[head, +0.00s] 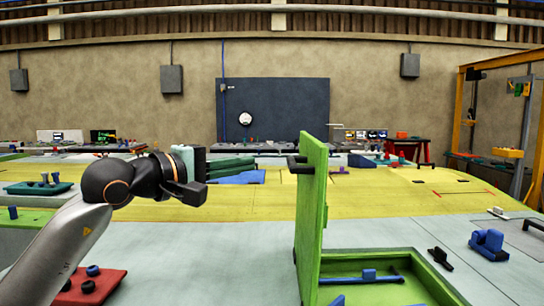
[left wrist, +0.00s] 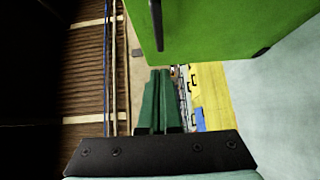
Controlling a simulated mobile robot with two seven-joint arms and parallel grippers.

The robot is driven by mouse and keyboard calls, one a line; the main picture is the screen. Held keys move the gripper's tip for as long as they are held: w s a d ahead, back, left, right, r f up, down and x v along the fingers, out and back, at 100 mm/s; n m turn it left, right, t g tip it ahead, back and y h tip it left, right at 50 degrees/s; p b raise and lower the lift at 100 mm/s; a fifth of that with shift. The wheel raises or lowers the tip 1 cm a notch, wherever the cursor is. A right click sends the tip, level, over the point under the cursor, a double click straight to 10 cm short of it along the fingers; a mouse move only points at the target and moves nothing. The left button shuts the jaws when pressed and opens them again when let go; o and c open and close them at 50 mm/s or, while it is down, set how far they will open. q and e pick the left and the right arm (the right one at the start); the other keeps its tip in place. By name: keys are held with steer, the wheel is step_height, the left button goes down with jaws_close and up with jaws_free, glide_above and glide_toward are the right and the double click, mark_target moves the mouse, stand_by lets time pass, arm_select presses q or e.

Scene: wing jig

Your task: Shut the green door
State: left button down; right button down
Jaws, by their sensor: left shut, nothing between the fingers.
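The green door (head: 311,215) stands open and upright at the left side of a shallow green frame (head: 400,263) on the grey surface. A black handle (head: 297,164) sticks out on its left face near the top. My left gripper (head: 254,164) is left of the door, about level with the handle, its green fingers shut and empty. A gap shows between the fingertips and the door. In the left wrist view the shut fingers (left wrist: 157,82) point away from the camera, and the door (left wrist: 225,25) fills the top right. My right gripper is not in view.
Blue rods (head: 365,277) lie inside the green frame. A blue clamp (head: 488,243) and a black clip (head: 440,258) stand to its right. A red tray (head: 92,284) is under my left arm. The yellow panel (head: 420,197) behind is mostly clear.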

arm_select(q)
steer(key=shift+w+d+f+p, duration=0.1)
steer(key=shift+w+d+p, duration=0.15)
steer(key=shift+d, duration=0.65)
steer(key=shift+w+d+r+p, duration=0.15)
steer(key=shift+w+d, duration=0.1)
steer(key=shift+d, duration=0.65)
steer(key=shift+w+d+f+p, duration=0.15)
steer(key=shift+w+d+p, duration=0.1)
steer(key=shift+d, duration=0.65)
